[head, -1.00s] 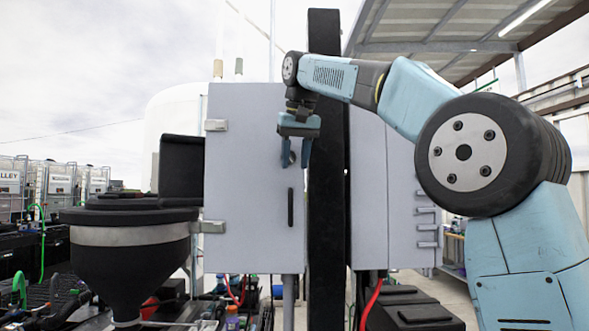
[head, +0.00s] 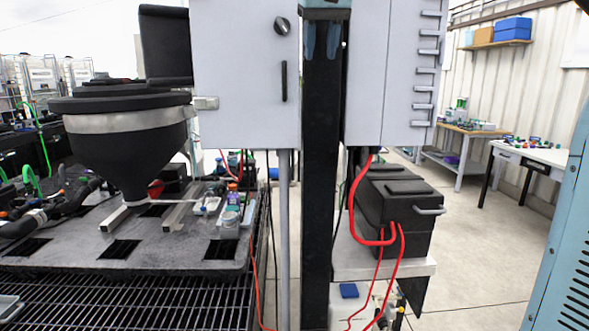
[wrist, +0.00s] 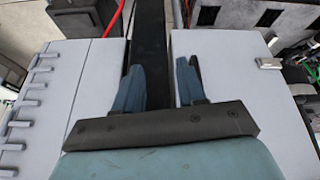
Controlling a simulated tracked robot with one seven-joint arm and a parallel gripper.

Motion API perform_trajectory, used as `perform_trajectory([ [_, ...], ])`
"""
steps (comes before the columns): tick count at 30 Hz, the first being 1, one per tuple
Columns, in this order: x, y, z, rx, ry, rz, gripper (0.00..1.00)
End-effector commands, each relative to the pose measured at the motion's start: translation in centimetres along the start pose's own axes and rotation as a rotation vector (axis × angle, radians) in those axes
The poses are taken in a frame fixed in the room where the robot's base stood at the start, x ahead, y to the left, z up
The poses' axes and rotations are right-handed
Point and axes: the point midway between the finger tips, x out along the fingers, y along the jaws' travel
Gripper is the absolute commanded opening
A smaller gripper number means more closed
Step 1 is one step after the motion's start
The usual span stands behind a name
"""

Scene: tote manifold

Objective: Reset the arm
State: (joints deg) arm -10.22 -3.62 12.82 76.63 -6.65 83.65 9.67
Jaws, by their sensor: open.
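My gripper (head: 321,45) hangs at the top edge of the head view, its two blue fingers pointing down in front of the black post. In the wrist view my gripper (wrist: 160,78) is open, with a clear gap between the fingers and nothing held. The black post (head: 322,180) shows behind that gap. A blue link of my arm (head: 570,240) stands at the right edge of the head view. The rest of my arm is out of view.
Grey cabinets (head: 245,90) and (head: 375,80) flank the post. A black hopper (head: 125,150) stands left on a dark grated table. A black box with red cables (head: 400,215) sits right of the post. Open floor (head: 480,250) and a white table (head: 530,160) lie farther right.

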Motion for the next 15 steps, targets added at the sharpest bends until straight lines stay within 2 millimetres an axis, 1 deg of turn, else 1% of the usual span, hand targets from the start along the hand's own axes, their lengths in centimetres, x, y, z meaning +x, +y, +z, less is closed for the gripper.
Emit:
perform_trajectory([
  [1, 0.3, 0.8, 1.8, 0.008, 0.002, 0.01, 0.4],
  [8, 3.2, 4.5, 9.4, 0.046, 0.014, 0.038, 0.4],
  [14, 6.4, 7.4, 17.0, 0.089, 0.027, 0.052, 0.4],
  [15, 7.1, 7.9, 18.6, 0.099, 0.028, 0.053, 0.4],
])
